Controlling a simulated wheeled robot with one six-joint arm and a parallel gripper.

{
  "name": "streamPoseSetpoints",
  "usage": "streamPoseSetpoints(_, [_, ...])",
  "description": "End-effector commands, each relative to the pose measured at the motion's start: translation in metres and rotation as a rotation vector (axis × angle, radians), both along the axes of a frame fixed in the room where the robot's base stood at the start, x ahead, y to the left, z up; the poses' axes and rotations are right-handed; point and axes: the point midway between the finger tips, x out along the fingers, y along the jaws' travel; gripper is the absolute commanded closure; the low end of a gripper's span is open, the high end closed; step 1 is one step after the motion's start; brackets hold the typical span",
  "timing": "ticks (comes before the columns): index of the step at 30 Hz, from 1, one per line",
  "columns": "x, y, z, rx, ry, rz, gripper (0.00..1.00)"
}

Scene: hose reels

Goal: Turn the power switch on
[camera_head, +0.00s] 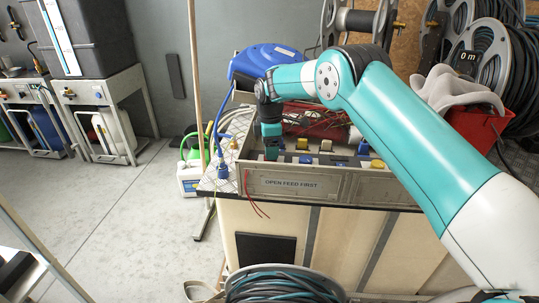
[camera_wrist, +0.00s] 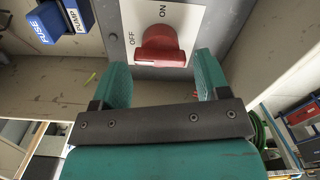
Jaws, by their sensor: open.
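The red power switch (camera_wrist: 160,45) sits on a white plate (camera_wrist: 190,20) marked OFF at its left and ON above it in the wrist view. Which mark its knob points at, I cannot tell. My gripper (camera_wrist: 163,72) is open, with one teal finger on each side of the knob's lower part. Whether the fingers touch it is unclear. In the head view my gripper (camera_head: 271,150) points down at the left end of a long panel box (camera_head: 340,187) labelled OPEN FEED FIRST. The switch is not discernible there.
Blue FUSE and PUMP labelled parts (camera_wrist: 62,20) lie left of the switch in the wrist view. In the head view, a blue hose reel (camera_head: 265,58) stands behind, a wooden pole (camera_head: 197,70) to the left, and a red bin (camera_head: 478,128) with a cloth at right.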

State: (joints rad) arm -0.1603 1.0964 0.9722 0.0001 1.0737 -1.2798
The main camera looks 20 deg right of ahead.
Motion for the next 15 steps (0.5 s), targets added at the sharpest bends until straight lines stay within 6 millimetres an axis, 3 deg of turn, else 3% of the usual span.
streamPoseSetpoints(6, [0.000, 0.000, -0.025, 0.000, 0.000, -0.001, 0.31])
streamPoseSetpoints(15, [0.000, 0.000, -0.029, 0.000, -0.001, -0.001, 0.31])
